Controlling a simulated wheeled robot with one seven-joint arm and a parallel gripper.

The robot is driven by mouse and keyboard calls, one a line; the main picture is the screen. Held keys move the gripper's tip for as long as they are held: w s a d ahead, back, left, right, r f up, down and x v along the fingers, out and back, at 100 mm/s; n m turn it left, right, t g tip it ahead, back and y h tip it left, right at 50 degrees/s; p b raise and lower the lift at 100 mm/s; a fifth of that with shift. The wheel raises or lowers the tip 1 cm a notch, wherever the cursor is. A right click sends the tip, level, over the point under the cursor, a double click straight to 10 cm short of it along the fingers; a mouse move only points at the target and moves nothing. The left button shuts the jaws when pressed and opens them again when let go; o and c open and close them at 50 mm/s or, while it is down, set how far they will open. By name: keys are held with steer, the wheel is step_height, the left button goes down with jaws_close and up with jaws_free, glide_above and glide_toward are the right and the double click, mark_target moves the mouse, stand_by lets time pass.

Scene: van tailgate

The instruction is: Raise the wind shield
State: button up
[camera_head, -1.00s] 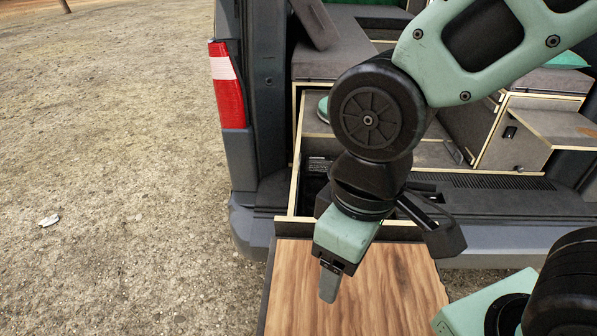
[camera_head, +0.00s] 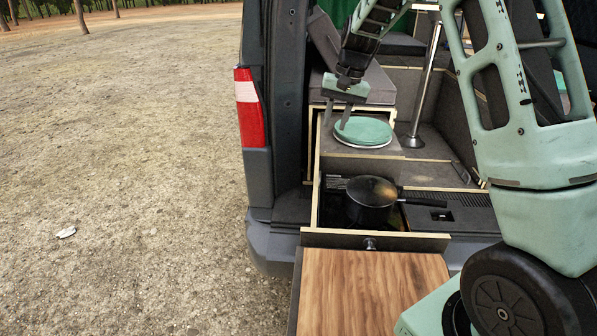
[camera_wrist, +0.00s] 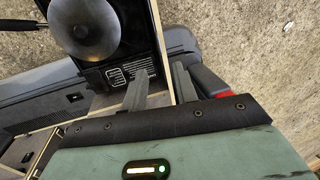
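My gripper (camera_head: 337,116) hangs fingers down above the left side of the drawer (camera_head: 316,175) at the van's rear. Its two fingers are apart with nothing between them. In the wrist view my gripper (camera_wrist: 160,90) is open, and the drawer's pale-edged side wall (camera_wrist: 158,28) passes between the fingers in the picture; I cannot tell how far below it lies. A black stove (camera_wrist: 122,75) with a printed label sits inside the drawer, under a lidded dark pot (camera_head: 371,198). I cannot make out a separate wind shield for certain.
A round green plate stack (camera_head: 363,130) sits behind the stove, close to my fingers. A wooden board (camera_head: 365,295) extends in front of the drawer. A metal post (camera_head: 426,85) stands to the right. Open ground lies left of the van.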

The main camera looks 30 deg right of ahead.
steer(key=d, duration=0.1)
steer(key=p, duration=0.5)
glide_toward(320, 176)
steer(key=f, duration=0.5)
steer(key=a+f, duration=0.1)
steer(key=f, duration=0.1)
steer(key=shift+w+a+f, duration=0.1)
steer(key=shift+w+f, duration=0.1)
steer(key=shift+w, duration=0.15)
steer(key=shift+c, duration=0.3)
jaws_close()
